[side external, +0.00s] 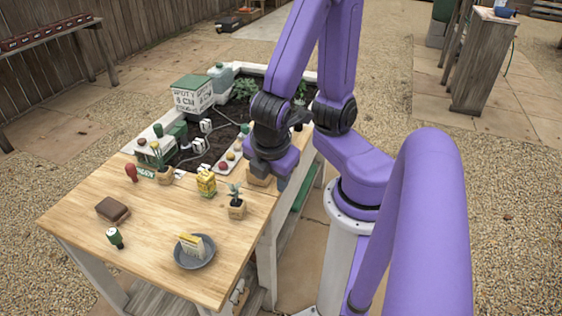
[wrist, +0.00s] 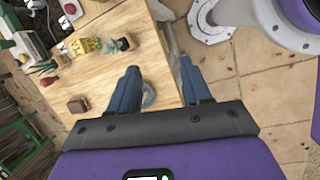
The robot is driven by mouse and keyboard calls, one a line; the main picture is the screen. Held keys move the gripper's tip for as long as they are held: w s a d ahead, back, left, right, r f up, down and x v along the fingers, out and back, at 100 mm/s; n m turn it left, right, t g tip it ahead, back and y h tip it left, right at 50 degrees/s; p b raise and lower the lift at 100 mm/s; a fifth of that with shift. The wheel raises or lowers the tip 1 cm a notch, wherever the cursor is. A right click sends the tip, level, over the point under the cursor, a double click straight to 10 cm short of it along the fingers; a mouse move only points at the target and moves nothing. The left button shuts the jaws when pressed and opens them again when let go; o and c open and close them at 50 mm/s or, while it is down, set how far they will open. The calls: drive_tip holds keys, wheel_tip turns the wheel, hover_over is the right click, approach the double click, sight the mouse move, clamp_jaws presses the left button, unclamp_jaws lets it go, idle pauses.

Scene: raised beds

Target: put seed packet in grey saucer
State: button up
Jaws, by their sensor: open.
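The grey saucer (side external: 207,261) sits near the front edge of the wooden table. A cream and yellow packet (side external: 190,246), which looks like the seed packet, is in the saucer, tilted up above its rim. My gripper (side external: 271,178) is above the table's right edge, well apart from the saucer and behind it. In the wrist view my gripper (wrist: 159,66) is open with nothing between its fingers. There the saucer (wrist: 149,93) shows only as a sliver beside the left finger, which hides the rest and the packet.
A soil bed (side external: 220,140) adjoins behind. The tabletop between block and saucer is clear.

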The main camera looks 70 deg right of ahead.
drive_tip(key=r+m+y, duration=0.1)
drive_tip(key=s+r+m+g+y, duration=0.1)
drive_tip(key=r, duration=0.1)
drive_tip(key=s+r+y, duration=0.1)
drive_tip(key=shift+s+a+r+m+y, duration=0.15)
drive_tip(key=shift+a+m+y, duration=0.1)
drive_tip(key=shift+m+y, duration=0.15)
